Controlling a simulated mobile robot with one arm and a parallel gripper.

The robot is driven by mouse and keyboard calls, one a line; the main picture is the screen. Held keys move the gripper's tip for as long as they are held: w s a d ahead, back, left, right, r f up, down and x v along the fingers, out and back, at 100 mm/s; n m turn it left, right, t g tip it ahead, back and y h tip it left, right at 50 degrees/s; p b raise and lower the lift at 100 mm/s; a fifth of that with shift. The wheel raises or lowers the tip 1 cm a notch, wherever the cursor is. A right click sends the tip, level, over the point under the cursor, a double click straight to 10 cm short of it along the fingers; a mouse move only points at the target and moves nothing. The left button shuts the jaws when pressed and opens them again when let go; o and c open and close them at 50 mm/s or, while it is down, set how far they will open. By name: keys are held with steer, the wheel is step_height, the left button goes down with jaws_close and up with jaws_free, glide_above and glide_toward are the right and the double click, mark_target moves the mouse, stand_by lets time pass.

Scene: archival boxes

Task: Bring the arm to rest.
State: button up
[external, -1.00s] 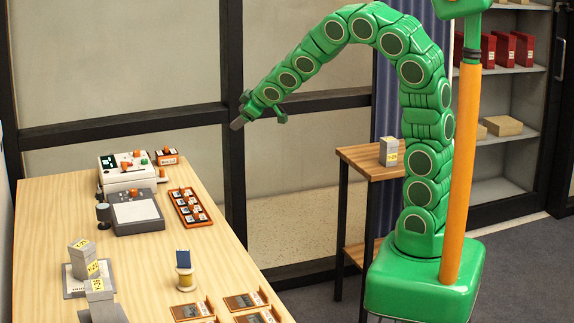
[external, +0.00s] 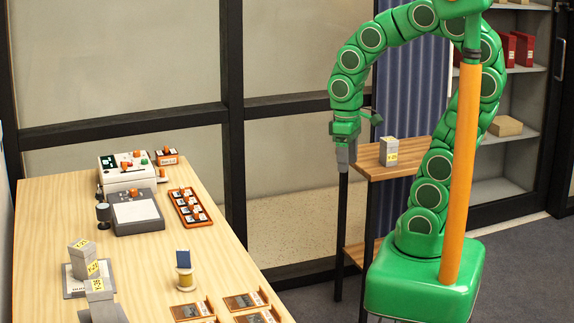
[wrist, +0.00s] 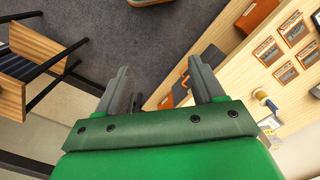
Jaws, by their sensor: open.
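My gripper (external: 346,158) hangs at the end of the green arm, pointing down, in the external view. It is beside the small wooden side table (external: 408,166), in the gap between that table and the long workbench (external: 130,260). In the wrist view my gripper (wrist: 160,88) shows two grey fingers spread apart with nothing between them. The grey carpet (wrist: 150,45) shows beyond the fingers.
A grey box with a yellow label (external: 389,151) stands on the side table, close to my gripper. The workbench holds labelled boxes (external: 82,258), a spool (external: 184,275), an orange tray (external: 190,207) and a white device (external: 125,172). Dark window frames (external: 232,130) stand behind.

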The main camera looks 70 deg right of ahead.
steer(key=shift+g, duration=0.5)
steer(key=s, duration=0.5)
steer(key=shift+s+a+r, duration=0.2)
steer(key=shift+s+r, duration=0.1)
steer(key=shift+r, duration=0.1)
